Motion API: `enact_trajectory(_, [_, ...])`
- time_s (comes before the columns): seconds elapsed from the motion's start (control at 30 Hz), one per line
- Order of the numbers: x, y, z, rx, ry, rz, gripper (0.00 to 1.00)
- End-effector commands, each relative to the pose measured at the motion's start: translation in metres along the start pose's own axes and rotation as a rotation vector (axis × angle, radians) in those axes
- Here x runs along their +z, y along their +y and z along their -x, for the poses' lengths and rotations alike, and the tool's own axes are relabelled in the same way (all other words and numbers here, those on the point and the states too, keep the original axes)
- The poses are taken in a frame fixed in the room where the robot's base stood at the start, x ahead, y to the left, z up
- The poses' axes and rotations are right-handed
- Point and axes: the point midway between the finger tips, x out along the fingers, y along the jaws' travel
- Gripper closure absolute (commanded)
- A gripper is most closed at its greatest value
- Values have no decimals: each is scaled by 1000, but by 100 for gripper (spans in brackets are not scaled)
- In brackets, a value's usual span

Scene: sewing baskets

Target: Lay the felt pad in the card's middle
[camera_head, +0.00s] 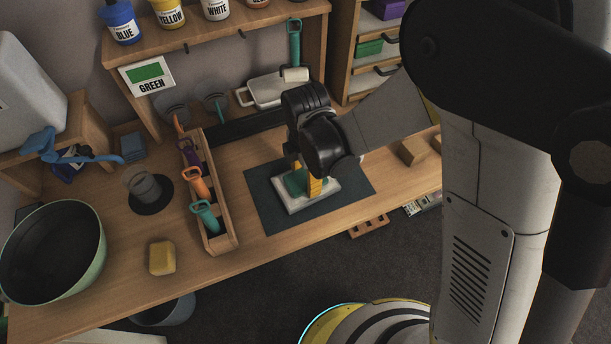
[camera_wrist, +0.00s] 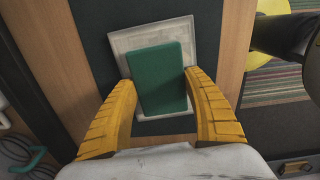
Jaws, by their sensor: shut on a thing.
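The green felt pad (camera_wrist: 160,78) is between the two yellow fingers of my gripper (camera_wrist: 162,88) in the wrist view. My gripper is shut on it. The pad also shows in the head view (camera_head: 295,182), partly hidden by the fingers (camera_head: 306,184). The pale square card (camera_wrist: 152,38) lies behind the pad in the wrist view, with its border showing around it. In the head view the card (camera_head: 318,200) lies on a dark mat (camera_head: 350,190). The pad is over the card; I cannot tell if they touch.
A wooden tool rack (camera_head: 222,240) with coloured handles stands left of the mat. A yellow sponge (camera_head: 162,258) and a large green-rimmed bowl (camera_head: 95,220) are at the left. Wooden blocks (camera_head: 411,151) lie to the right. Paint jars (camera_head: 168,12) stand on the shelf behind.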

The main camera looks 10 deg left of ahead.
Motion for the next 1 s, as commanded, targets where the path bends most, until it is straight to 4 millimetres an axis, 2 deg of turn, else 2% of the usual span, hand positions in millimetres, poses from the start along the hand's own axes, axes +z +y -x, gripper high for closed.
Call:
enact_trajectory(0.2, [0, 0, -6, 0, 0, 0, 82])
enact_trajectory(0.23, [0, 0, -5, 0, 0, 0, 35])
enact_trajectory(0.3, [0, 0, -4, 0, 0, 0, 16])
enact_trajectory(0.67, [0, 0, 0, 0, 0, 0, 16])
enact_trajectory(0.77, [0, 0, 12, 0, 0, 0, 16])
enact_trajectory(1.0, [0, -1, 65, 0, 0, 0, 16])
